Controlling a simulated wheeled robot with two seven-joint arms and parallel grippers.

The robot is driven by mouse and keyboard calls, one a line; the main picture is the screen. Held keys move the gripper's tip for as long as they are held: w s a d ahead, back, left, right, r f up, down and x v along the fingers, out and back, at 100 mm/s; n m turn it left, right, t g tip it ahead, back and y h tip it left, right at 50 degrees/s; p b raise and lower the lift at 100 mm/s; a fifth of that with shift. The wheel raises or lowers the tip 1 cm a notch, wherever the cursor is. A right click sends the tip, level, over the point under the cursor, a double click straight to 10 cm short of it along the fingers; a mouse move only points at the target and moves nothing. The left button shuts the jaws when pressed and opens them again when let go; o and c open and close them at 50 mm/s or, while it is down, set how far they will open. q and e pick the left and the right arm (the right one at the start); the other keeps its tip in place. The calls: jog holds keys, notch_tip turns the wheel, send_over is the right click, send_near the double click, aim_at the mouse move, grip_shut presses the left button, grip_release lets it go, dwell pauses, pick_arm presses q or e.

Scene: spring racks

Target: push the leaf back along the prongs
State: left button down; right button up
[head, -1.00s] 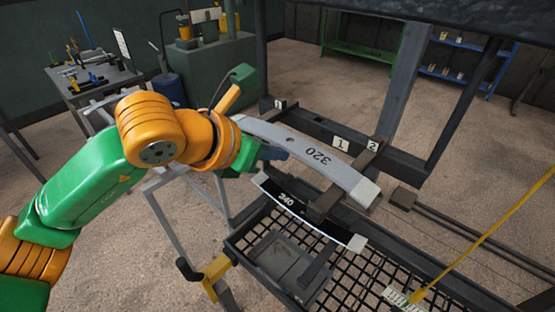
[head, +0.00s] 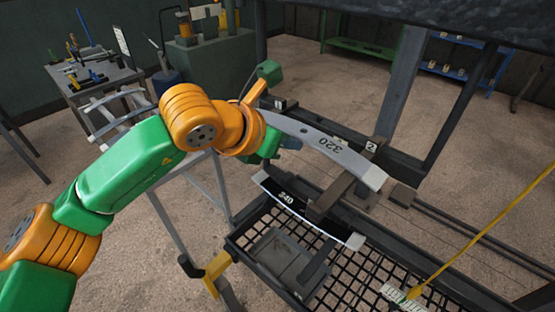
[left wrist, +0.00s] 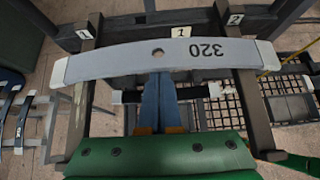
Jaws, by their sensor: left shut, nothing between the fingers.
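The grey curved leaf marked 320 (head: 345,153) lies across two dark prongs. The right prong (head: 335,193) shows in the head view; the left one is mostly hidden there by my arm. In the left wrist view the leaf (left wrist: 125,60) spans both the left prong (left wrist: 79,115) and the right prong (left wrist: 252,105). My left gripper (head: 283,145) is shut and empty at the leaf's near side. In the left wrist view its blue fingertips (left wrist: 158,76) meet the leaf's near edge, below its hole; exact contact is hard to tell. My right gripper is not in view.
A black leaf marked 340 (head: 305,213) lies lower, above a mesh basket (head: 360,280). The dark rack beam with number tags, including tag 2 (head: 371,146), runs behind the grey leaf. A yellow cord (head: 480,240) hangs at the right.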

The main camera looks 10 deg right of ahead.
pick_arm(q)
jog(key=shift+w+d+p, duration=0.35)
jog(key=shift+w+d, duration=0.1)
jog(key=shift+d, duration=0.15)
jog(key=shift+w+d+p, duration=0.35)
jog(key=shift+w+d, duration=0.05)
jog(key=shift+d, duration=0.2)
jog(key=shift+f+b, duration=0.1)
jog(key=shift+b, duration=0.2)
jog(key=s+a+b, duration=0.3)
jog(key=a+b, duration=0.1)
jog(key=b, duration=0.1)
jog(key=shift+s+a, duration=0.3)
jog(key=shift+a, duration=0.1)
